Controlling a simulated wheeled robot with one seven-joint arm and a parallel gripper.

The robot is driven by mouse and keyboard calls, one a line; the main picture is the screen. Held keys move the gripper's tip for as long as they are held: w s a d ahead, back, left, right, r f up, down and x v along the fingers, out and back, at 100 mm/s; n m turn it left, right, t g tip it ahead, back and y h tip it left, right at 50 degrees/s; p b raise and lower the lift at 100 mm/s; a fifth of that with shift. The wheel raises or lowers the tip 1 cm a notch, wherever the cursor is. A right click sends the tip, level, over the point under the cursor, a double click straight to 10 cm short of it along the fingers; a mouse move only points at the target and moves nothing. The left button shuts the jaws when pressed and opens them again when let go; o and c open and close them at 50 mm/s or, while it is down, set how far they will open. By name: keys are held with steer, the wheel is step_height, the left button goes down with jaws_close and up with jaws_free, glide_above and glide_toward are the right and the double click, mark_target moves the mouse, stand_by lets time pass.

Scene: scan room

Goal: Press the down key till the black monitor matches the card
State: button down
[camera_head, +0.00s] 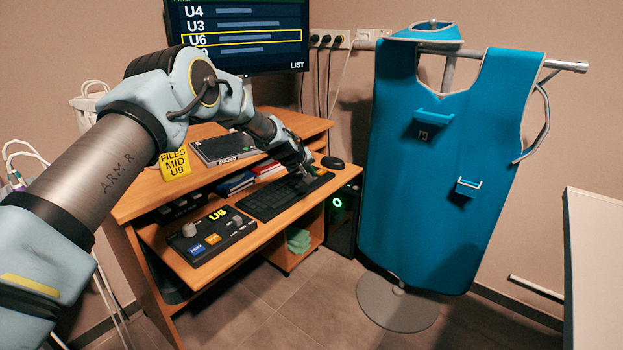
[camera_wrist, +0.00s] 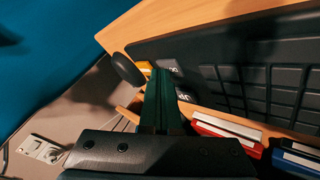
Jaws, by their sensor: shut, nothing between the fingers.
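A yellow frame surrounds the U6 row. The yellow card (camera_head: 174,163) reads FILES MID U9. The black keyboard (camera_head: 270,203) lies on the desk's lower shelf. My gripper (camera_head: 308,178) is shut and empty at the keyboard's right end. In the wrist view its fingertips (camera_wrist: 162,74) are beside a grey key starting "DO" (camera_wrist: 170,66), partly covering it. An UP key (camera_wrist: 184,97) and an orange key (camera_wrist: 147,69) are close by. Contact cannot be told.
A control box (camera_head: 205,237) showing U6 sits left of the keyboard. A dark mouse (camera_head: 333,163) lies right of it. Red and blue binders (camera_wrist: 228,128) lie under the upper desk top. A blue apron (camera_head: 440,170) hangs on a stand to the right.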

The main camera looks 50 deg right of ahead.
steer(key=shift+r+p, duration=0.3)
steer(key=shift+r, duration=0.5)
steer(key=shift+r+p, duration=1.3)
steer(key=shift+r, duration=1.25)
